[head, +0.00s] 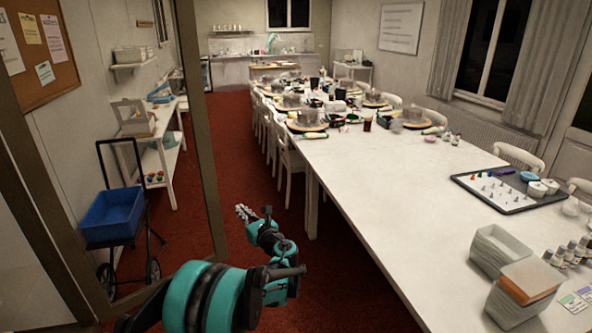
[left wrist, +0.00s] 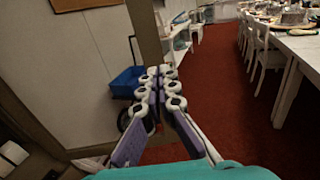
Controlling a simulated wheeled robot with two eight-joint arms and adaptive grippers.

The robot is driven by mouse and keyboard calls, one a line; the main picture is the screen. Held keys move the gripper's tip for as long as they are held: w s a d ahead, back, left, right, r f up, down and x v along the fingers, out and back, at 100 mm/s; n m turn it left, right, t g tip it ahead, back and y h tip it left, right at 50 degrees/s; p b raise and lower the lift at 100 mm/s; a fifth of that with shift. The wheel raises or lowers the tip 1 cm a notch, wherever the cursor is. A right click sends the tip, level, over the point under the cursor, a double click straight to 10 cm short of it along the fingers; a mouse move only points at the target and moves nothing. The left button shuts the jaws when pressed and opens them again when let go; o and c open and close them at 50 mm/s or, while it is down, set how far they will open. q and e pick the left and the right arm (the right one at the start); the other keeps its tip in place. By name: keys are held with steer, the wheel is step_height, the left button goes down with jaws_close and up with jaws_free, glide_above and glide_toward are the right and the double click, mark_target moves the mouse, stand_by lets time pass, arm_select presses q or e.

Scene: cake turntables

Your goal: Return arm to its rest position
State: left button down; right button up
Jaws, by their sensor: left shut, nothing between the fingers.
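My left arm comes in from the bottom left of the head view, and its gripper (head: 243,212) hangs over the red floor, left of the long white table (head: 375,180) and apart from it. In the left wrist view the two fingers of this gripper (left wrist: 159,75) are together at the tips, with nothing between them. My right arm and gripper are not in either view.
A door frame (head: 200,130) stands left of my arm, with a blue cart (head: 112,215) beyond it. White chairs (head: 290,160) line the table's left side. Grey bins (head: 500,248) and a tray of piping tips (head: 510,205) stand on the table. Red floor (head: 350,290) is open between.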

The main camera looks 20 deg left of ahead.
arm_select(q)
steer(key=s+d+r+n+g+h, duration=0.2)
steer(key=s+n+h, duration=0.1)
steer(key=s+n, duration=0.5)
steer(key=s+d+f+n+h, duration=0.3)
steer(key=s+d+n, duration=0.3)
steer(key=s, duration=0.3)
steer(key=s+d+f+n+g+h, duration=0.1)
steer(key=s+d+f+n+h, duration=0.2)
steer(key=s+d, duration=0.4)
steer(key=s+d+f+n+h, duration=0.3)
steer(key=s+d+n+h, duration=0.2)
steer(key=s, duration=0.8)
steer(key=d+n, duration=0.1)
steer(key=n, duration=0.2)
steer(key=shift+d+n+g, duration=0.3)
steer(key=shift+d+g, duration=0.05)
steer(key=shift+g, duration=0.05)
